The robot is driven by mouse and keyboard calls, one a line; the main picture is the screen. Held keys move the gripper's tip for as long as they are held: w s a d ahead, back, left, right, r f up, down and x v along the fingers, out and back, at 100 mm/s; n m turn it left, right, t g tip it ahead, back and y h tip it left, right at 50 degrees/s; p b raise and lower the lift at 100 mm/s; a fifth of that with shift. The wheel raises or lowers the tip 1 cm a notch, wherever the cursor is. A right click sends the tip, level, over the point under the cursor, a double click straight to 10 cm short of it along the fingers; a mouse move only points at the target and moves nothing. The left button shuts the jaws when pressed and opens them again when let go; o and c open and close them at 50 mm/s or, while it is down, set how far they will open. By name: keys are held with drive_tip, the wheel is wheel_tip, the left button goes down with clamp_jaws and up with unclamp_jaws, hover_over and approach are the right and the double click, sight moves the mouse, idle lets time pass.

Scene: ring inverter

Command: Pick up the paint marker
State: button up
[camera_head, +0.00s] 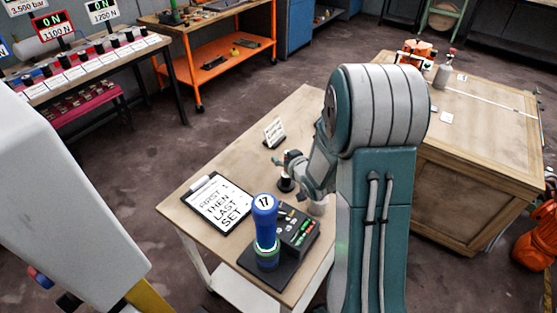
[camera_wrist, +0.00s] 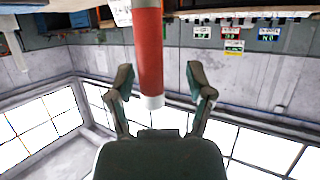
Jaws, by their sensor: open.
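A red cylinder with a white end (camera_wrist: 149,55), which looks like the paint marker, runs down from the top edge of the wrist view. Its white end shows between the spread fingers of my gripper (camera_wrist: 160,85). The fingers are open, with a gap on each side of it; I cannot tell whether it lies between them in depth. In the head view my gripper (camera_head: 284,163) is low over the wooden table, at a small black round stand (camera_head: 286,185). My arm and gripper cover much of that spot, so the marker is not clear there.
The table (camera_head: 222,168) also holds a blue cylinder marked 17 (camera_head: 265,220) on a black base, a dark button box (camera_head: 298,228), a clipboard (camera_head: 217,203) and a small sign card (camera_head: 274,132). A wooden crate (camera_head: 480,165) stands to the right.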

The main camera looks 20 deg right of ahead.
drive_tip(key=shift+s+a, duration=0.1)
drive_tip(key=shift+d, duration=0.2)
drive_tip(key=shift+c, duration=0.7)
drive_tip(key=shift+d, duration=0.5)
clamp_jaws()
